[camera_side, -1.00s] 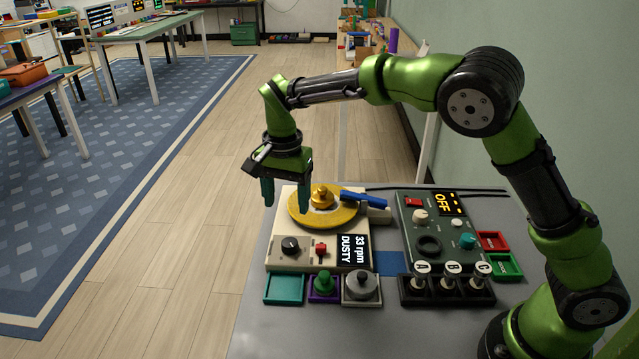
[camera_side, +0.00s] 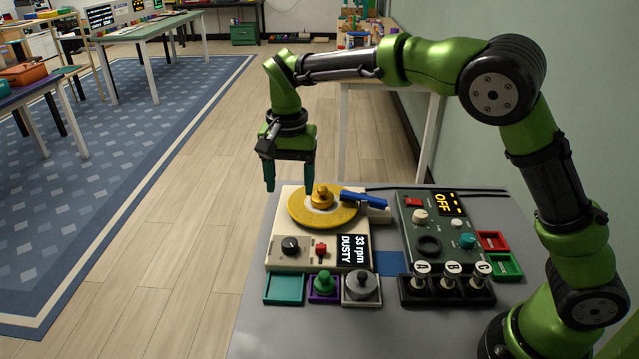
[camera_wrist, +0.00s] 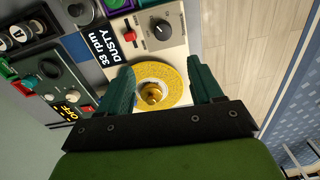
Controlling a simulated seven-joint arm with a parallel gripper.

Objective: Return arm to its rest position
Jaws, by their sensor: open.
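My gripper (camera_side: 290,186) is open and empty, with its teal fingers pointing down above the left part of the turntable. In the wrist view my gripper (camera_wrist: 162,84) has its fingers spread wide, with a yellow record (camera_wrist: 178,88) and gold knob (camera_wrist: 152,94) seen beyond and between them. In the side view the yellow record (camera_side: 341,216) lies on the cream turntable base (camera_side: 283,262), with the gold knob (camera_side: 322,197) at its middle. The blue tonearm (camera_side: 363,200) reaches over the record's right edge. The turntable display (camera_side: 354,251) reads "33 rpm DUSTY".
A green control box (camera_side: 408,238) showing OFF stands right of the turntable. In front are a teal tray (camera_side: 284,290), a green peg (camera_side: 323,283), a grey weight (camera_side: 361,286) and a black rack (camera_side: 446,297) with pieces marked A, B and C. Red and green trays sit at right.

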